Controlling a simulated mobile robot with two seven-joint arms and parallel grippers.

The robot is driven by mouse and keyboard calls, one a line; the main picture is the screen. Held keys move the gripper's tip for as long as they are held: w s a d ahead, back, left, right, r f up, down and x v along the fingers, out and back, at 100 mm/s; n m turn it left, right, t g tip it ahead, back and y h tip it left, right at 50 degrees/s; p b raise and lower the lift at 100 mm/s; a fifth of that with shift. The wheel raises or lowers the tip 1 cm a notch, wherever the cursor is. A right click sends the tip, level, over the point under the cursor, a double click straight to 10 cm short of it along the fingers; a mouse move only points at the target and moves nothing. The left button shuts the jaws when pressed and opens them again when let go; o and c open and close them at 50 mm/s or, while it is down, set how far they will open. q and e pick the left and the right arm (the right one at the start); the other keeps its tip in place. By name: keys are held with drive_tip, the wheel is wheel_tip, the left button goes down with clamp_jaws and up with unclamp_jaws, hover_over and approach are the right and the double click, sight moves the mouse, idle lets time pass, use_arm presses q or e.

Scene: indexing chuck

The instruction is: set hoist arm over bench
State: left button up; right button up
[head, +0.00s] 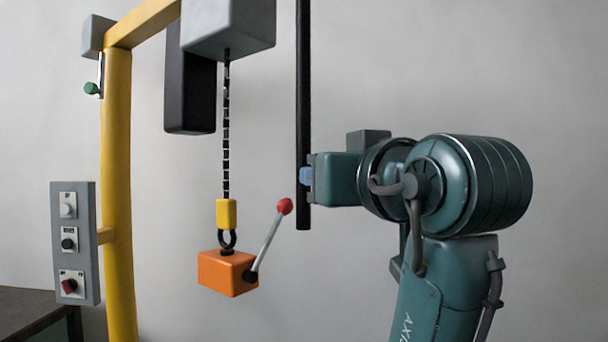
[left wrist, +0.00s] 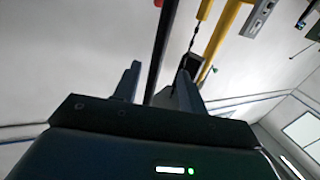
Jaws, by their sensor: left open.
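The yellow hoist arm (head: 145,20) leaves the top of the yellow post (head: 118,190) and rises to the right out of the head view. A grey hoist box (head: 228,28) hangs there, with a chain holding an orange block (head: 222,274). A long black bar (head: 303,90) hangs vertically to the right; its upper end is out of view. My left gripper (head: 306,178) is at the bar's lower part. In the left wrist view its fingers (left wrist: 157,85) are open, with the bar (left wrist: 162,40) appearing between them. I cannot tell whether they touch it. My right gripper is not in view.
A dark bench (head: 35,310) shows at the lower left. A grey control box (head: 74,243) with several knobs is fixed to the post. A green-knobbed handle (head: 92,88) hangs near the post's top. A red-knobbed lever (head: 270,235) sticks up from the orange block.

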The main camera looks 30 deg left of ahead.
use_arm(q)
drive_tip(key=p+x, duration=0.2)
drive_tip(key=x, duration=0.9)
drive_tip(key=shift+c, duration=0.4)
clamp_jaws()
